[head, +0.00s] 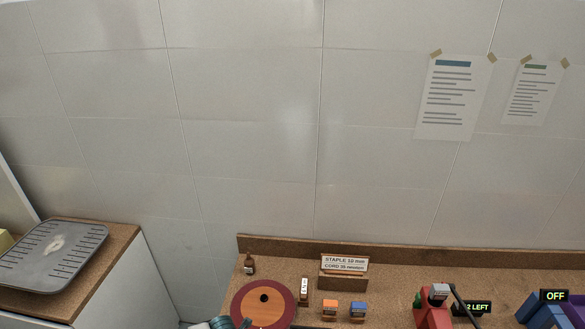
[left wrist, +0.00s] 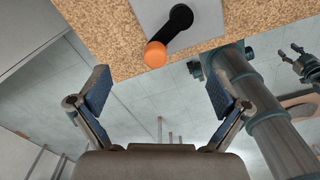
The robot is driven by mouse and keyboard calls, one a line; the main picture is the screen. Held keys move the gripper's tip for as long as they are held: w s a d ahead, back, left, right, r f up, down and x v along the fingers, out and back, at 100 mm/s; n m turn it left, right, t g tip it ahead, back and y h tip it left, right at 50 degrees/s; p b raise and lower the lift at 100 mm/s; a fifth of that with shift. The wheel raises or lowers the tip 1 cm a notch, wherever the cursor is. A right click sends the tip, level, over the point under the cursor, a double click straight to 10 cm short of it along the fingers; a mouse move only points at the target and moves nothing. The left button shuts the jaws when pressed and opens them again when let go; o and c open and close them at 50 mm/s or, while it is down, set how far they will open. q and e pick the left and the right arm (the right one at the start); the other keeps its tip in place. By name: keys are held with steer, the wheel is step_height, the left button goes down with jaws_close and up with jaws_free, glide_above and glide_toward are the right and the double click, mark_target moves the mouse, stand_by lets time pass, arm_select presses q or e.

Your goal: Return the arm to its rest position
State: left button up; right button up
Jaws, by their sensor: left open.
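My left gripper (left wrist: 158,92) is open in the left wrist view, its two blue-padded fingers spread wide with nothing between them. A black lever with an orange knob (left wrist: 155,54) on a grey plate (left wrist: 205,18) shows beyond the fingertips, apart from them. A teal cylindrical arm link, which looks like mine, stands to the right of the fingers. A dark jawed shape (left wrist: 304,62) at the right edge may be my right gripper; its state is unclear. In the head view, only a bit of teal at the bottom edge may be part of my arm; no gripper is clear.
A grey tray (head: 52,258) lies on a left cabinet.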

arm_select(q)
steer(key=s+d+r+n+t+h, duration=0.1)
steer(key=s+d+n+h, duration=0.1)
steer(key=s+d+n, duration=0.5)
steer(key=s+d+r+n+t+h, duration=0.1)
steer(key=s+d+n+t+h, duration=0.15)
steer(key=d+n, duration=0.8)
steer(key=s+a+f+n+y, duration=0.15)
steer(key=s+a+n, duration=0.35)
steer(key=a+n, duration=0.5)
steer(key=s+a+n+y, duration=0.3)
steer(key=s+a+n, duration=0.3)
steer(key=n, duration=0.5)
step_height(320, 180, down, 30)
steer(key=a+g+b, duration=0.1)
steer(key=a+b, duration=0.1)
steer(key=b, duration=0.3)
steer(key=s+a+f+g+b, duration=0.1)
steer(key=s+a+f+b, duration=0.2)
steer(key=s+f, duration=1.5)
step_height(320, 180, down, 4)
steer(key=shift+s+r+b, duration=0.2)
steer(key=shift+s+b, duration=0.05)
steer(key=shift+b, duration=0.5)
